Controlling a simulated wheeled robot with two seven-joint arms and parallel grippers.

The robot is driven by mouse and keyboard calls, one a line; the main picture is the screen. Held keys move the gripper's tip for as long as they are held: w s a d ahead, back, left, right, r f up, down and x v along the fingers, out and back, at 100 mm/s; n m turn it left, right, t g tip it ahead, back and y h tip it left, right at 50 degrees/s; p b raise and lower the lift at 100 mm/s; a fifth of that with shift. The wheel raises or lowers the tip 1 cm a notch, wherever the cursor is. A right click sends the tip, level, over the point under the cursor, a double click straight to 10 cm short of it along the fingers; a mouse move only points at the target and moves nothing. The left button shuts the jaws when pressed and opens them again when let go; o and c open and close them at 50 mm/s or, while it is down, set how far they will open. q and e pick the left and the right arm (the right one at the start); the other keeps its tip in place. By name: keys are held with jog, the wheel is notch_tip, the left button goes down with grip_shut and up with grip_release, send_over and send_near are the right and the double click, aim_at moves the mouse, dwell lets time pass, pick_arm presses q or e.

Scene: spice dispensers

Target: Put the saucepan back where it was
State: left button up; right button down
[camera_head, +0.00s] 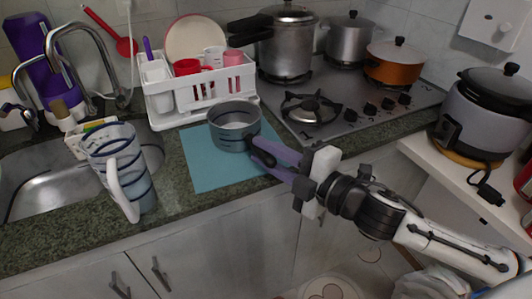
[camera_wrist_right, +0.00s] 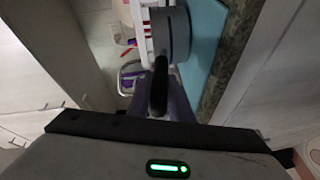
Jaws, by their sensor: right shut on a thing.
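The grey saucepan (camera_head: 231,138) is upright over the blue mat (camera_head: 205,170) on the counter. Whether its base touches the mat is hard to tell. Its black handle points toward the front right. My right gripper (camera_head: 268,158) reaches in from the right and is shut on the handle. The right wrist view shows the dark handle (camera_wrist_right: 159,85) at the gripper and the side of the saucepan (camera_wrist_right: 180,35) beyond it. My left gripper is not in view.
A white dish rack (camera_head: 205,108) stands just behind the saucepan. An empty burner (camera_head: 310,108) on the stove (camera_head: 352,125) is to the right. A striped pitcher (camera_head: 118,170) stands at left by the sink (camera_head: 35,185). A pressure cooker (camera_head: 286,50) and other pots occupy the back burners.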

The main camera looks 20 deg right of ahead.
jog(key=shift+f, duration=0.1)
jog(key=c, duration=1.6)
grip_release()
